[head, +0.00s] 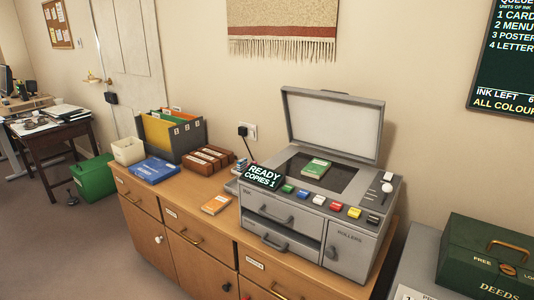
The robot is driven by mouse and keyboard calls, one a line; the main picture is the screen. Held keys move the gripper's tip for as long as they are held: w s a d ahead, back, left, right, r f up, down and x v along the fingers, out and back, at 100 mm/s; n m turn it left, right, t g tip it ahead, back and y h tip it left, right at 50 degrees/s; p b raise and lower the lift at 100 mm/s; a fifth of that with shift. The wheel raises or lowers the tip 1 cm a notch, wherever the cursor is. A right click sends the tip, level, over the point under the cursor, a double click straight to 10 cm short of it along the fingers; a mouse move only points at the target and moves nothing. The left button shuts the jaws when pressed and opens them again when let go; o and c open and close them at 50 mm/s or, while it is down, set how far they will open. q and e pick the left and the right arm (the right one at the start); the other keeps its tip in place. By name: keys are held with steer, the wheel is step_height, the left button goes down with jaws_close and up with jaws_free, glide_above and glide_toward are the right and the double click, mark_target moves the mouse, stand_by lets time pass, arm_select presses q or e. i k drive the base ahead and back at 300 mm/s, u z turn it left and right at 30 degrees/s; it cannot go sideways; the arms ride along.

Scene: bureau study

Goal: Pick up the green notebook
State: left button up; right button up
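The green notebook (316,168) lies flat on the dark glass bed of a grey copier (336,206). It has a small pale mark on its cover. The copier's lid (333,125) stands raised behind it, so the notebook shows fully from above. Neither of my grippers is in the head view, and nothing touches the notebook except the bed under it.
The copier stands on a wooden cabinet (178,217), with coloured buttons and a "READY COPIES 1" display (263,176) in front. A green deeds box (487,255) stands right.

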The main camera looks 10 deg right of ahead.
mark_target(316, 168)
steer(key=u, duration=1.6)
steer(key=i, duration=3)
steer(key=z, duration=4)
